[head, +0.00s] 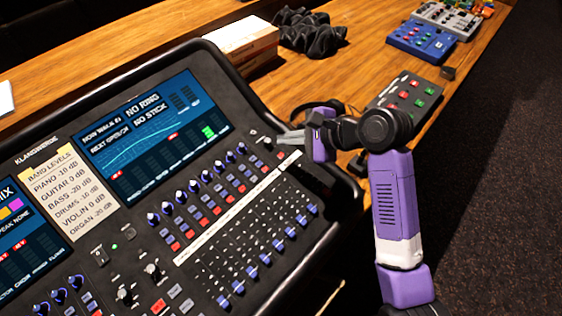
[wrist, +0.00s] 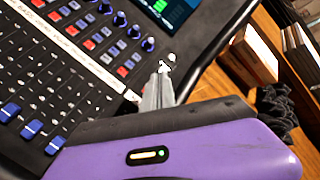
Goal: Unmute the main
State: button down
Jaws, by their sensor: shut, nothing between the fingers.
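The mixing desk (head: 140,262) fills the left and middle of the head view, with rows of knobs, red and pale buttons, and blue-capped faders (head: 277,246). My gripper (head: 283,138) is at the desk's far right corner, its fingers shut and empty. In the wrist view the shut fingers (wrist: 165,72) point at a small pale control (wrist: 170,58) near the desk's edge. I cannot tell if they touch it. That control also shows beside the fingertips in the head view (head: 267,142). No readable label marks which control is the main mute.
A lit screen (head: 155,135) and a paper of band levels (head: 66,190) are on the desk. Behind are a cardboard box (head: 243,43) and black crumpled cloth (head: 308,33).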

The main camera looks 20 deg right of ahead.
aim_at(281, 156)
jog(key=shift+f+b, duration=0.55)
jog(key=shift+f, duration=0.25)
jog(key=shift+w+f, duration=0.15)
jog(key=shift+f, duration=0.85)
jog(key=shift+f, duration=0.15)
dwell(0.6)
jog(key=shift+f+p, duration=0.25)
jog(key=shift+p, duration=0.1)
jog(key=shift+w+a+f, duration=0.1)
jog(key=shift+f, duration=0.25)
dwell(0.7)
jog(key=shift+r, duration=0.1)
jog(key=shift+r+p, duration=0.7)
jog(key=shift+p, duration=0.65)
